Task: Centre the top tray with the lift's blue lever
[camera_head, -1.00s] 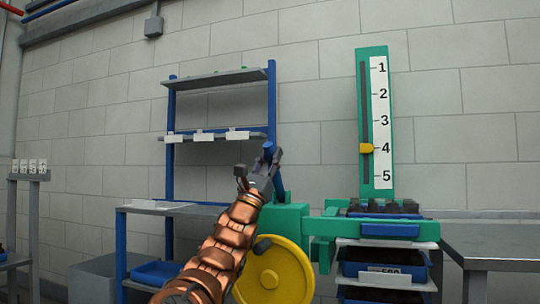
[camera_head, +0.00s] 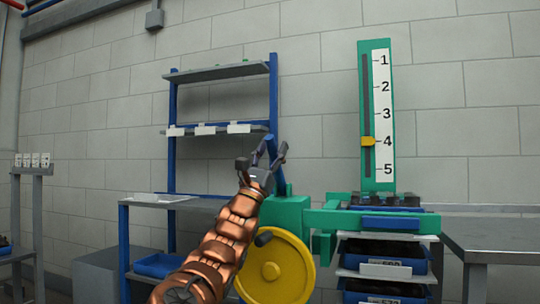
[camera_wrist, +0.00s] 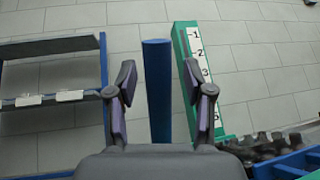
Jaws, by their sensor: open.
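The blue lever (camera_head: 274,160) rises from the green lift body (camera_head: 285,211). In the wrist view the lever (camera_wrist: 157,90) stands upright between the two fingers of my gripper (camera_wrist: 157,82), with clear gaps on both sides. My gripper (camera_head: 268,158) is open at the lever's upper part in the head view. The top tray (camera_head: 391,223) is blue, holds dark bottles, and sits at the top of the lift's stack; its edge also shows in the wrist view (camera_wrist: 290,165). A green scale (camera_head: 376,115) numbered 1 to 5 has its yellow pointer (camera_head: 367,141) at 4.
A yellow wheel (camera_head: 275,268) is on the lift's front below my gripper. Lower trays (camera_head: 384,262) sit under the top one. A blue-framed shelf (camera_head: 215,72) stands behind to the left, and a grey table (camera_head: 495,240) on the right is bare.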

